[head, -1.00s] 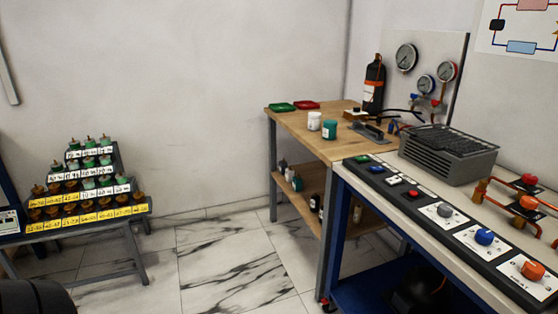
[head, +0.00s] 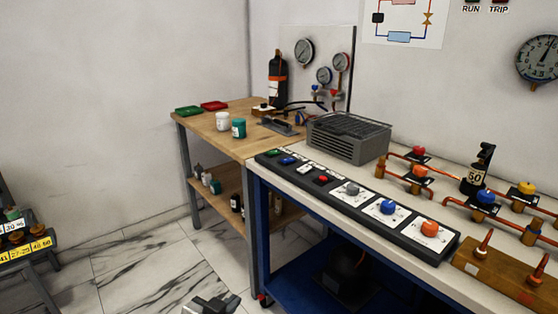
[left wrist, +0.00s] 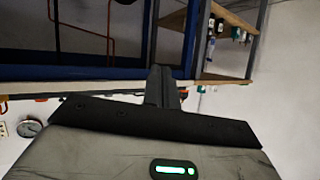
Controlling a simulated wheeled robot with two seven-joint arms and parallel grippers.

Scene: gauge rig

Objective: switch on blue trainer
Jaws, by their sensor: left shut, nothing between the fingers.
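The blue trainer (head: 262,232) is a bench with a blue frame and pale top on the right in the head view. A black control panel (head: 331,189) runs along its front edge. At its far end are a green button (head: 271,153) and a blue button (head: 288,161), then a white switch (head: 304,169) and a red button (head: 322,179). Grey (head: 351,188), blue (head: 388,206) and orange (head: 429,229) knobs follow. My left gripper (head: 218,303) shows at the bottom edge, left of the bench, touching nothing. It also shows, closed, in the left wrist view (left wrist: 162,86). My right gripper is not in view.
A grey finned unit (head: 348,140) and copper pipes with valves (head: 420,172) stand on the bench. A wooden table (head: 236,143) with jars adjoins its far end. A sloped rack (head: 28,247) is at far left. Open marble floor (head: 140,270) lies between.

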